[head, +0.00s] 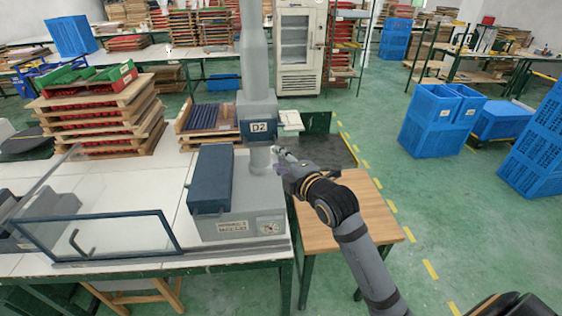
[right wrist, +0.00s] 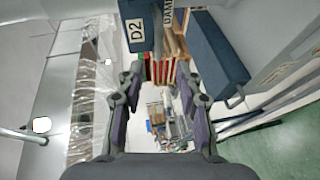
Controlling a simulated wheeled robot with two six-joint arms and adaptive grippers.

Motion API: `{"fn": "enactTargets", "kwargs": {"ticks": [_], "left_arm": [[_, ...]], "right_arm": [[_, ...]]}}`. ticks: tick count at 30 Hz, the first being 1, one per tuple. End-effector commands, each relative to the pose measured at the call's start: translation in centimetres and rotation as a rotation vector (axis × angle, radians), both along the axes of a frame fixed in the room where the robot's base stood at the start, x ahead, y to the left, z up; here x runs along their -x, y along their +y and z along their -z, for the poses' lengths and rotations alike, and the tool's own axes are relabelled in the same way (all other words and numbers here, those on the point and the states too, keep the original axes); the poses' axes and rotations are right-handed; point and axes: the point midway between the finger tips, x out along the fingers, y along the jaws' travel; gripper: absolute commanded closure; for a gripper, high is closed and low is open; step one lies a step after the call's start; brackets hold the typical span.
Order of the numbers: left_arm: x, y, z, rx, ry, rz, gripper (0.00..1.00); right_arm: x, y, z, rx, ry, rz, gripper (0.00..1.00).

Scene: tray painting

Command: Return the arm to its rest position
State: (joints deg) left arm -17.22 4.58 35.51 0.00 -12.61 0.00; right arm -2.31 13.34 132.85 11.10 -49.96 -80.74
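My right arm comes in from the lower right of the head view. Its gripper (head: 284,160) is beside the grey column of the D2 machine (head: 250,70), over the gap between the white worktable (head: 140,185) and a small wooden table (head: 350,205). In the right wrist view, the gripper (right wrist: 163,85) has its two fingers spread with nothing between them. The D2 label block (right wrist: 134,30) shows just beyond the fingers, and the blue box (right wrist: 218,52) of the machine is to their right. My left gripper is not in view.
A glass-panelled frame (head: 168,222) stands on the worktable's front left. Stacked wooden trays (head: 105,118) are at the back left. Blue crates (head: 440,115) stand on the green floor at right. A white cabinet (head: 299,50) is behind. Floor right of the wooden table is clear.

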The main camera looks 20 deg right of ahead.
Motion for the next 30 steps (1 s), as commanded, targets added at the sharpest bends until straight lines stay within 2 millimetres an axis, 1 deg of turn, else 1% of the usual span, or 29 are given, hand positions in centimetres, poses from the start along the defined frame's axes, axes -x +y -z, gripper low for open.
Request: {"fn": "enactTargets", "kwargs": {"ticks": [3,14,16,17,19,20,23,24,25,26,27,28,29,30], "left_arm": [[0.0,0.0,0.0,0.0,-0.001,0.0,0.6],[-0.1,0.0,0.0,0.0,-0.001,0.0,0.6],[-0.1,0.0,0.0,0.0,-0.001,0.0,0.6],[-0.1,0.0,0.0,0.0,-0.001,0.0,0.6],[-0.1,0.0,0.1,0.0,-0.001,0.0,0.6],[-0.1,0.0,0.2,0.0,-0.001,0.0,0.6],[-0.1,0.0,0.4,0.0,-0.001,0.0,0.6],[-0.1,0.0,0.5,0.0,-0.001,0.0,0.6],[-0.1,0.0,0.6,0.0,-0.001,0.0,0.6],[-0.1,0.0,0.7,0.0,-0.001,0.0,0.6],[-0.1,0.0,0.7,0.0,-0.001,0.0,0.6],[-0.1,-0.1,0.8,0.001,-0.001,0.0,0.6],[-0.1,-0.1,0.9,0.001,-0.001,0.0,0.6],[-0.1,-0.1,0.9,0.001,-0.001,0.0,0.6]], "right_arm": [[0.5,0.0,-0.1,0.001,0.001,-0.001,0.64],[0.4,0.0,-0.1,0.0,0.001,-0.001,0.64],[0.3,-0.1,0.2,-0.005,0.006,0.002,0.64],[0.2,-0.2,0.7,-0.013,0.014,0.006,0.64],[-0.4,-0.7,3.1,-0.05,0.056,0.027,0.64],[-0.8,-1.1,4.8,-0.076,0.084,0.042,0.64],[-1.7,-2.6,12.5,-0.195,0.205,0.118,0.64],[-1.8,-3.3,16.1,-0.247,0.258,0.157,0.64],[-1.6,-3.8,18.7,-0.287,0.297,0.187,0.64],[-1.4,-4.2,21.4,-0.325,0.335,0.218,0.64],[-0.8,-4.7,24.9,-0.375,0.384,0.259,0.64],[-0.2,-5.2,27.5,-0.408,0.419,0.291,0.64],[0.6,-5.5,30.1,-0.442,0.455,0.325,0.64],[1.7,-6.0,33.4,-0.484,0.499,0.369,0.64]]}}
